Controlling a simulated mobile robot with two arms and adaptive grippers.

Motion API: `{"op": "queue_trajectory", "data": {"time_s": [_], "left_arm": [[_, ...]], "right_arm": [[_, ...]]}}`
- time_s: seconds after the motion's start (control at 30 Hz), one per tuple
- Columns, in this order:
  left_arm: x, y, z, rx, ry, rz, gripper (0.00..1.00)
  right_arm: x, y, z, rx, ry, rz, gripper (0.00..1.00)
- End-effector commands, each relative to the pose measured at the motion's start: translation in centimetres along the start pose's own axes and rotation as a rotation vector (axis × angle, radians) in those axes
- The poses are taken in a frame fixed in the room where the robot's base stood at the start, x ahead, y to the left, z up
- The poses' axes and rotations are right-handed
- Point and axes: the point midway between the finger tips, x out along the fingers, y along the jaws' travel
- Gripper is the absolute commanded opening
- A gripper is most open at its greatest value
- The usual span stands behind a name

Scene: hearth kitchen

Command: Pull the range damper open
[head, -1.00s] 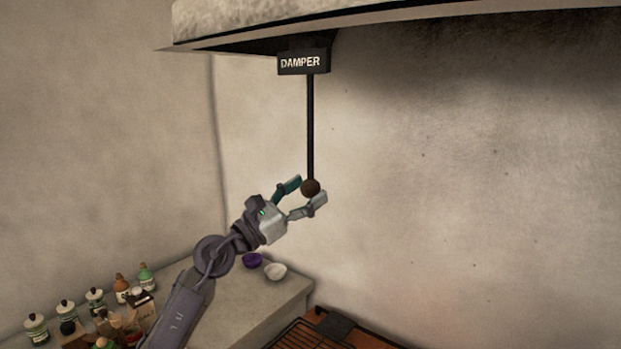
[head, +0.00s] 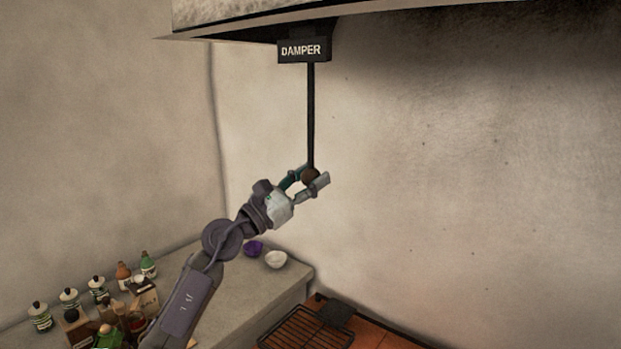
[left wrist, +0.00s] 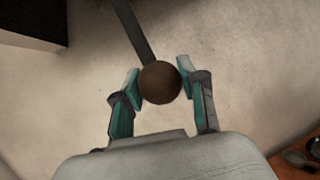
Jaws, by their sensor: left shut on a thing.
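The damper sign (head: 304,50) is a black block with white letters under the hood. A thin black rod (head: 311,112) hangs straight down from it and ends in a round brown knob (head: 310,176). My left gripper (head: 314,176) is shut on the knob, with a finger on each side of it. In the left wrist view the knob (left wrist: 160,82) sits between the two teal-and-grey fingertips, and the rod (left wrist: 136,36) runs up from it. My right gripper is in neither view.
The hood (head: 400,14) overhangs at the top. A dark grill rack (head: 305,330) lies at bottom centre. The wall at right is bare.

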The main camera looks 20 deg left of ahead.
Motion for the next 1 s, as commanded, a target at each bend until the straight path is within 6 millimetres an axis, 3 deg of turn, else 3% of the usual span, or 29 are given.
{"op": "queue_trajectory", "data": {"time_s": [0.23,0.6,1.0], "left_arm": [[-0.5,-0.2,-1.2,0.001,0.000,0.001,0.00],[-2.8,-1.4,-6.6,0.001,0.001,0.000,0.00],[-2.8,-1.6,-7.2,-0.001,0.008,-0.004,0.00]], "right_arm": [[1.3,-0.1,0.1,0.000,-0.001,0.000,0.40],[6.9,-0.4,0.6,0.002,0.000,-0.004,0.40],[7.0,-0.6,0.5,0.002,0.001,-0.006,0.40]]}}
